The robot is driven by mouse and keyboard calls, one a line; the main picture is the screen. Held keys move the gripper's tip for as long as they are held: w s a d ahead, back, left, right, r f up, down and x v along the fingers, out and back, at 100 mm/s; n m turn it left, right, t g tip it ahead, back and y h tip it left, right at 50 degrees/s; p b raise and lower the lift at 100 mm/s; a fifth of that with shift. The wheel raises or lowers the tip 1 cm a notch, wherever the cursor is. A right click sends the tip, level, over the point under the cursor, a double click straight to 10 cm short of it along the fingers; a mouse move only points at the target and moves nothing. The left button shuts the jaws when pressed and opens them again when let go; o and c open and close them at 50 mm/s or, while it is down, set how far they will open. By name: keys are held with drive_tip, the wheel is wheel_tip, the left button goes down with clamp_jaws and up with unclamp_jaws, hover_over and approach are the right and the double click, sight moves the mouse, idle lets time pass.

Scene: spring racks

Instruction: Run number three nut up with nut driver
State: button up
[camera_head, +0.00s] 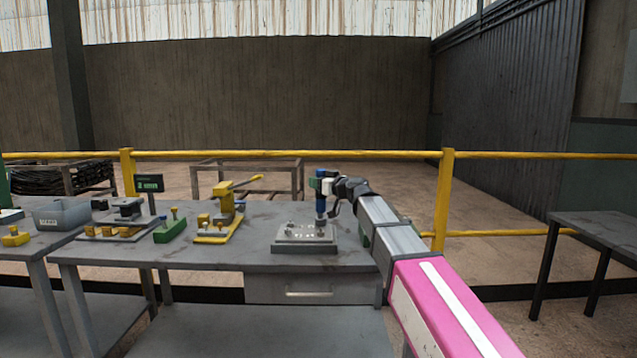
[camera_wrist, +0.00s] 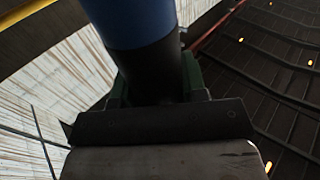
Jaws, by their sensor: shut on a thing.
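A blue and black nut driver (camera_head: 320,200) stands upright over the right part of a grey plate fixture (camera_head: 290,240) on the bench. My gripper (camera_head: 330,188) is shut on the driver. In the wrist view the driver (camera_wrist: 132,25) shows as a thick blue and black cylinder rising between my jaws (camera_wrist: 155,95). The driver's lower end meets or nearly meets the plate; I cannot tell whether it sits on a nut. Small studs or nuts and marks show on the plate, too small to read. The number three nut cannot be told apart.
Left of the plate stand a yellow press-like fixture (camera_head: 222,212), a green block with yellow pegs (camera_head: 170,227), a small display (camera_head: 149,184) and a grey bin (camera_head: 62,213). A yellow railing (camera_head: 390,154) runs behind the bench (camera_head: 180,252). Bare bench top lies between the yellow fixture and the plate.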

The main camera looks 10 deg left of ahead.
drive_tip(key=shift+f, duration=0.45)
idle(1.6)
drive_tip(key=shift+r, duration=3.6)
